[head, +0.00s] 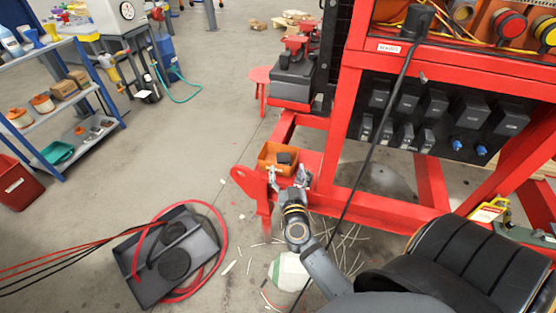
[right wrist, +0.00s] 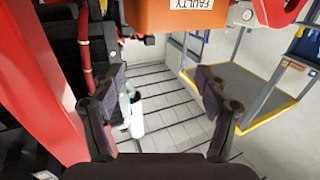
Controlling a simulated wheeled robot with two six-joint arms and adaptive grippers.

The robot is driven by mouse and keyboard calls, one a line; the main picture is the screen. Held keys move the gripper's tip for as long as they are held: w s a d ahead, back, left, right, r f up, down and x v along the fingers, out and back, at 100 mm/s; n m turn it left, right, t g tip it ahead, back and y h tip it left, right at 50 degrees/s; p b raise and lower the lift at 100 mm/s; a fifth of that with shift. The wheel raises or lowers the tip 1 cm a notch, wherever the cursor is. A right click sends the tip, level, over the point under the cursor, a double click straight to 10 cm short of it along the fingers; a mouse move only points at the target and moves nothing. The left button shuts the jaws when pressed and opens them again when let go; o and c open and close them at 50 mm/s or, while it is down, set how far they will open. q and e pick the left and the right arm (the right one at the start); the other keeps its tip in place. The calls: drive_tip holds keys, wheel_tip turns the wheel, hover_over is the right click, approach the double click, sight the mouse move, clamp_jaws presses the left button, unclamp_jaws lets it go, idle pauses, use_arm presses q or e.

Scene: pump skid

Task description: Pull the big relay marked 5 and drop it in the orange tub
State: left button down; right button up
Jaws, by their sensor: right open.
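The orange tub (head: 264,161) stands on a red ledge at the left end of the skid. A dark block (head: 284,158) is in it; I cannot read any mark on it. In the right wrist view the tub (right wrist: 150,18) shows at the top edge with a label reading FAULTY. My right gripper (head: 287,176) is open and empty, just in front of and below the tub; its spread fingers also show in the right wrist view (right wrist: 158,88). Several black relays (head: 436,103) sit on a dark panel under the skid's upper beam; their numbers are too small to read. My left gripper is not in view.
The red skid frame (head: 341,137) stands around the relay panel. A black cable (head: 377,133) hangs down in front of it. A grey tray (head: 160,262) with hoses lies on the floor at left. Thin sticks litter the floor below the tub. A blue shelf (head: 88,97) stands far left.

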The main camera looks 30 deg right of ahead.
drive_tip(key=v, duration=0.3)
idle(0.5)
